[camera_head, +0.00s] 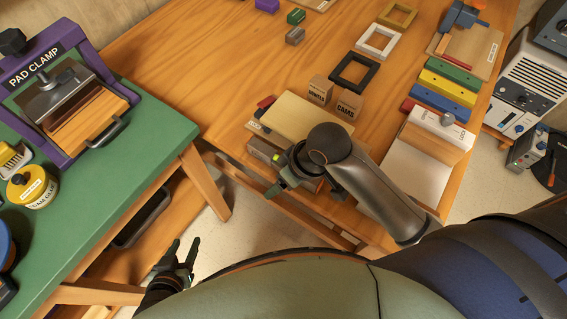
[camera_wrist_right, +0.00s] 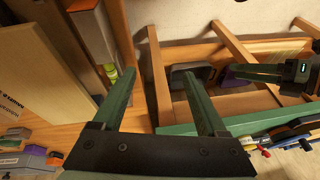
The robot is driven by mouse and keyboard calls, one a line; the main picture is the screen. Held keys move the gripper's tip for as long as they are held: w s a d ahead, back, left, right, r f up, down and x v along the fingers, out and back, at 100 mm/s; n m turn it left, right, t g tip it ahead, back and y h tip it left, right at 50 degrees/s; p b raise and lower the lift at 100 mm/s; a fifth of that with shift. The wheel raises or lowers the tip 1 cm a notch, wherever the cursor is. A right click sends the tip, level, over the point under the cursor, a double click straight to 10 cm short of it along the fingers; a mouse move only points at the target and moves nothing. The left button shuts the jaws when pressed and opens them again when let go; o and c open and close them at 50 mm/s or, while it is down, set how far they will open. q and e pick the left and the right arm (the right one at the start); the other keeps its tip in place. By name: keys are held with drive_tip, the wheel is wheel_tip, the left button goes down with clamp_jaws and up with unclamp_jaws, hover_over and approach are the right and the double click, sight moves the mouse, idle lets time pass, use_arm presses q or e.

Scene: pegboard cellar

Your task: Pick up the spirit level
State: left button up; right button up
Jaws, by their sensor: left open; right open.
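A grey bar (camera_head: 262,150), which looks like the spirit level, lies at the table's near edge beside a pale board, partly hidden by my right gripper. In the right wrist view the grey bar (camera_wrist_right: 92,36) shows a yellow-green vial and stands just beyond the left fingertip. My right gripper (camera_head: 274,175) is close to it and largely covered by its own arm in the head view. Its two fingers (camera_wrist_right: 153,80) are apart with nothing between them. My left gripper (camera_head: 178,258) is open and empty, low between the two tables.
The pale board (camera_head: 300,114) and small boxes (camera_head: 320,90) stand close behind the bar. Coloured blocks (camera_head: 448,86) and a white-and-wood item (camera_head: 430,140) lie to the right. A green table (camera_head: 130,180) with a pad clamp (camera_head: 75,95) is at left, across a gap.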

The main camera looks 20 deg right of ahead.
sight(269, 155)
drive_tip(key=w+d+r+n+g+h, duration=0.2)
drive_tip(key=w+d+r+h, duration=0.15)
drive_tip(key=w, duration=0.55)
drive_tip(key=f+b, duration=0.1)
drive_tip(key=f, duration=0.6)
drive_tip(key=shift+s+f, duration=0.1)
drive_tip(key=shift+s, duration=0.1)
drive_tip(key=f, duration=0.5)
drive_tip(key=shift+s+d+f+b, duration=0.1)
drive_tip(key=shift+s+d+b, duration=0.1)
drive_tip(key=shift+s+b, duration=0.1)
drive_tip(key=shift+w, duration=0.1)
clamp_jaws()
